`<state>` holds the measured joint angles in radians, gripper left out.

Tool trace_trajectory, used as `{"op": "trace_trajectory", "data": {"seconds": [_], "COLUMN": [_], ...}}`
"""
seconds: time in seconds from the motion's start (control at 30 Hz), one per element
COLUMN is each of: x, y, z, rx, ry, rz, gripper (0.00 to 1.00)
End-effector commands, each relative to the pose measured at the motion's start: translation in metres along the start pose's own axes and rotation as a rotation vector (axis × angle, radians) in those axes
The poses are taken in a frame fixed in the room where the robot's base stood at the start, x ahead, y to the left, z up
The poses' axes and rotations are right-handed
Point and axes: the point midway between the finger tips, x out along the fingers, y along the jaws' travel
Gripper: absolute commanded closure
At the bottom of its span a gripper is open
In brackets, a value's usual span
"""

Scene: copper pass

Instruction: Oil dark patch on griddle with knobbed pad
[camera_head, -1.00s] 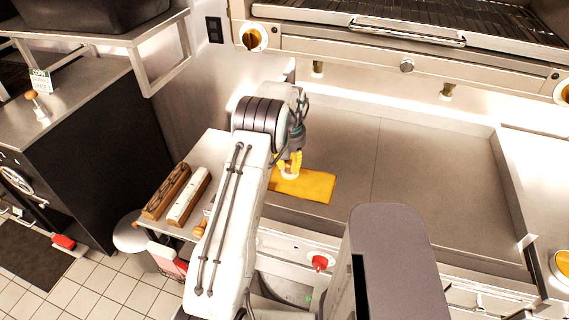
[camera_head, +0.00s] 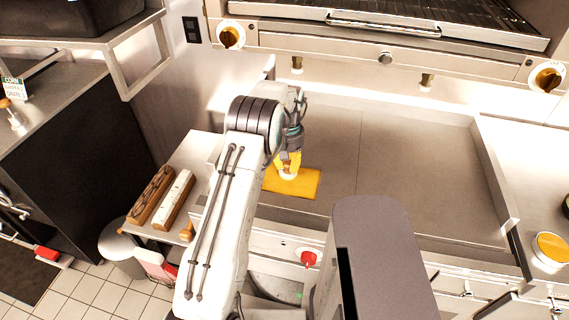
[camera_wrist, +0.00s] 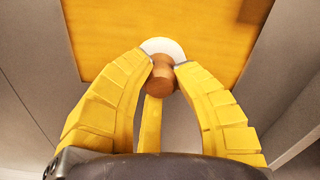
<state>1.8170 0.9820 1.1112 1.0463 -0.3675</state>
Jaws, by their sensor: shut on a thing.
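The knobbed pad is a white disc with a brown wooden knob (camera_wrist: 160,75). My gripper (camera_wrist: 163,68), with yellow segmented fingers, is shut on the knob. In the head view my gripper (camera_head: 288,166) is low over the griddle's left part. The white disc (camera_head: 287,176) appears to rest on a golden-yellow rectangle on the griddle (camera_head: 420,165); exact contact is unclear. This yellow patch (camera_head: 303,187) looks golden rather than dark. It also fills the upper wrist view (camera_wrist: 105,35), with a small darker brown area at its top right corner. My arm hides part of its left side.
A grill unit with a front handle (camera_head: 385,27) overhangs the back of the griddle. Two wooden-edged blocks (camera_head: 175,200) lie on the steel side shelf at left. A red knob (camera_head: 308,258) sits on the front panel. The griddle's right part is clear.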

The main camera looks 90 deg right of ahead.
Motion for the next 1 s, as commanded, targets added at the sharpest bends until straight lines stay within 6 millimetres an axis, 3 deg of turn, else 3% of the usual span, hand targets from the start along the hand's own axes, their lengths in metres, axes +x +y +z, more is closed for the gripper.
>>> {"op": "trace_trajectory", "data": {"seconds": [1.0], "x": [0.001], "y": [0.051], "z": [0.02], "rx": [0.003], "ry": [-0.002], "rz": [-0.001], "gripper": [1.0]}}
